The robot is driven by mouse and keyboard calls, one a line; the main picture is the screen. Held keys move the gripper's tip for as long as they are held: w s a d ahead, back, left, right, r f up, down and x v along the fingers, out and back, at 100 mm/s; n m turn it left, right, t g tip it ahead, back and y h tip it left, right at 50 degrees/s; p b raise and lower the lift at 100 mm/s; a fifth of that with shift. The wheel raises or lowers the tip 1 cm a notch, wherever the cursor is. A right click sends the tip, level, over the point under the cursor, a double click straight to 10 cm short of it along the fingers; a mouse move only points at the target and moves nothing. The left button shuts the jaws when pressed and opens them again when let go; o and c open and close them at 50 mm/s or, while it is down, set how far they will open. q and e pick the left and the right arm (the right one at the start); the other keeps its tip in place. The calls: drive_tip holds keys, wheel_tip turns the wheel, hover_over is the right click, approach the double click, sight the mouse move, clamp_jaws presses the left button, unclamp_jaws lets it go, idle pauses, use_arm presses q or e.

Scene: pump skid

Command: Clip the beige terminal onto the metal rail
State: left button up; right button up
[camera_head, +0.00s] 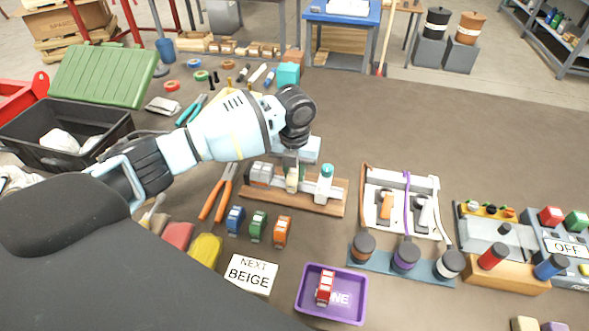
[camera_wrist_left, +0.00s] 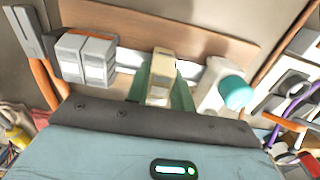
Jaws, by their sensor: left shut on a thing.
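The beige terminal (camera_head: 292,178) is held in my left gripper (camera_head: 291,174) at the metal rail. In the left wrist view the beige terminal (camera_wrist_left: 160,76) stands between green fingertips, over the rail (camera_wrist_left: 126,70) on its wooden board (camera_wrist_left: 215,35). Grey terminals (camera_wrist_left: 86,58) sit on the rail to its left, with a gap between. A white block with a teal cap (camera_head: 325,183) is to its right. I cannot tell whether the terminal is seated or just above the rail. My right gripper is not in view.
Blue (camera_head: 235,219), green (camera_head: 257,226) and orange (camera_head: 282,231) terminals stand in front of the board. A purple tray (camera_head: 333,310) holds a red terminal (camera_head: 324,287). A card (camera_head: 250,275) reads "NEXT BEIGE". Orange-handled pliers (camera_head: 219,192) lie left of the board.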

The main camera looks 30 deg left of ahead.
sight(294, 170)
use_arm(q)
drive_tip(key=shift+f, duration=0.5)
idle(0.5)
drive_tip(key=o, duration=1.1)
drive_tip(key=shift+c, duration=0.2)
drive_tip(key=shift+r, duration=0.15)
wheel_tip(294, 170, up, 8)
drive_tip(key=shift+f, duration=0.2)
